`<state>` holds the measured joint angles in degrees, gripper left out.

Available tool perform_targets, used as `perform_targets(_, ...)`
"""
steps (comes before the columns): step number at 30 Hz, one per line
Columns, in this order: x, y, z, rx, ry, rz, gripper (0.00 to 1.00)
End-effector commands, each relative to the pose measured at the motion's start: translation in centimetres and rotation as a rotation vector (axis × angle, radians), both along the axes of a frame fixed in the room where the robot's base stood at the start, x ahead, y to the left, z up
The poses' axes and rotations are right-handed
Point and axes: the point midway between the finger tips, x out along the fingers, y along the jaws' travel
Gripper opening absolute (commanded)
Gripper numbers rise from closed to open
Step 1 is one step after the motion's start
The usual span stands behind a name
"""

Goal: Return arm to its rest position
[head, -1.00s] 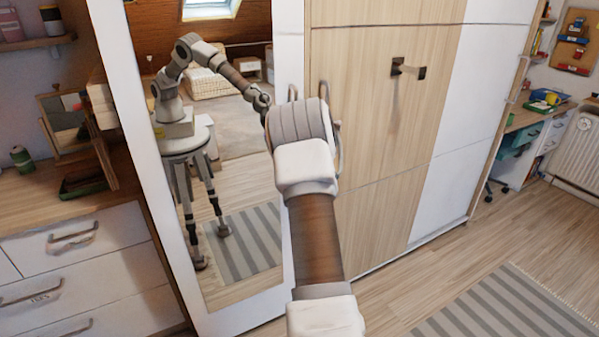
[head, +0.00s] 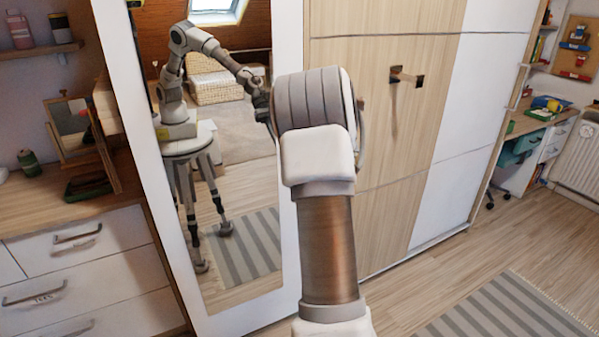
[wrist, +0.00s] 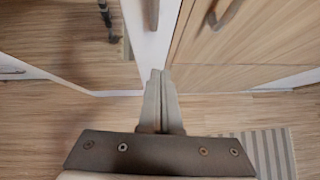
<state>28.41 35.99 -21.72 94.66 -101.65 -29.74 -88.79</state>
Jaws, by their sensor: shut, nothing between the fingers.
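My arm reaches up from the bottom of the head view toward the wardrobe (head: 410,150), and its wrist hides the real fingertips there. In the wrist view my gripper (wrist: 160,82) points forward with its two fingers pressed together and nothing between them. The mirror door (head: 240,245) reflects my robot body and raised arm. In the wrist view a white door edge (wrist: 150,40) with a handle stands beyond the fingertips; I cannot tell the exact gap.
A dresser (head: 85,260) with an easel-like frame (head: 80,130) stands at left. A desk (head: 535,122) and radiator (head: 578,158) are at far right. A striped rug (head: 505,310) lies on otherwise open floor at lower right.

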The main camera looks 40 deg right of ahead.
Motion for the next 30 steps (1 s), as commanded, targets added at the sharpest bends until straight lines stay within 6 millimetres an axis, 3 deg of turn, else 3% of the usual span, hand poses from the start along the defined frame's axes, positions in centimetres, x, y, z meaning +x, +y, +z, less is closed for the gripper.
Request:
perform_targets(8, -0.2, 0.1, 0.3, 0.0, -0.001, -0.001, 0.0)
perform_targets(11, 0.1, 0.4, 1.5, 0.014, -0.03, -0.033, 0.0)
perform_targets(14, 0.8, 1.4, 4.7, 0.059, -0.111, -0.133, 0.0)
perform_targets(20, 0.8, 5.3, 14.1, 0.29, -0.373, -0.481, 0.0)
perform_targets(24, -1.1, 8.7, 19.0, 0.511, -0.526, -0.732, 0.0)
perform_targets(30, -5.6, 14.6, 23.0, 0.866, -0.661, -1.075, 0.0)
